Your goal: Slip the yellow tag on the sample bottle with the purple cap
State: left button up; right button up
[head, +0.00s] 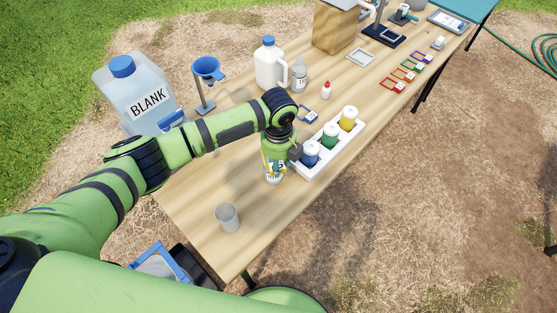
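My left gripper (275,153) points down over the near part of the table, just left of the white rack. A pale bottle-like container (273,175) with a green and yellow marking is directly below it, partly hidden by it. A thin yellow piece (264,160) shows at the gripper's left side; it may be the yellow tag, but I cannot tell whether the fingers grip it. The finger gap is hidden. I cannot make out a purple cap. My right gripper is out of view.
The white rack (316,171) holds blue, green and yellow containers with white tops. A clear cup (227,217) stands near the front edge. A blue frame (309,114) lies behind the rack. Several coloured frames, including a red one (393,85), lie along the right edge.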

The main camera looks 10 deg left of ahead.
pick_arm(q)
jog(key=o, duration=0.9)
jog(key=shift+o, duration=0.2)
notch_tip(320, 180, up, 12)
dwell(0.7)
